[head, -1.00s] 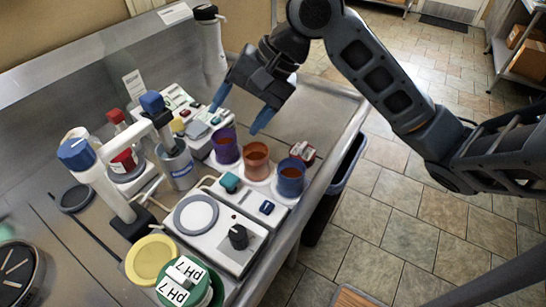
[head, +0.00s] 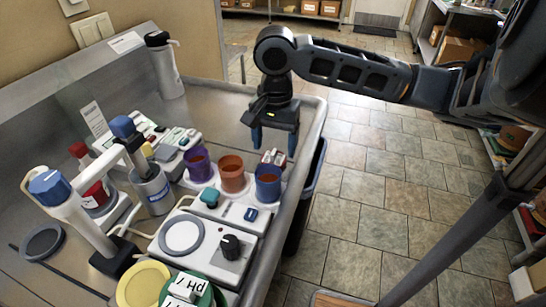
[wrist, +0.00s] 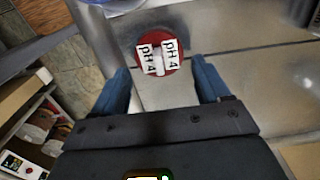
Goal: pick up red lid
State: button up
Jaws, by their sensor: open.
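The red lid (wrist: 160,48) is round, with white "pH 4" labels and a pale bar on top. In the wrist view it lies ahead of my fingertips, roughly centred between them. In the head view the red lid (head: 272,158) is small and partly hidden, just behind the blue cup at the bench's right side. My gripper (head: 274,143) points down above it with its blue fingers spread and empty. Both fingers also frame the lid in the wrist view, where my gripper (wrist: 160,72) is wide open. I cannot tell the exact height gap.
Purple (head: 197,163), orange (head: 232,173) and blue (head: 267,182) cups stand close by, in front of the lid. A white stirrer plate (head: 205,250) and a green pH 7 lid (head: 195,290) are nearer. The bench's raised right edge is close to my gripper.

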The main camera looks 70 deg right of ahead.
jog(key=shift+f, duration=1.15)
jog(key=shift+c, duration=0.4)
jog(key=c, duration=0.8)
jog(key=shift+o, duration=0.2)
jog(key=shift+r, duration=0.1)
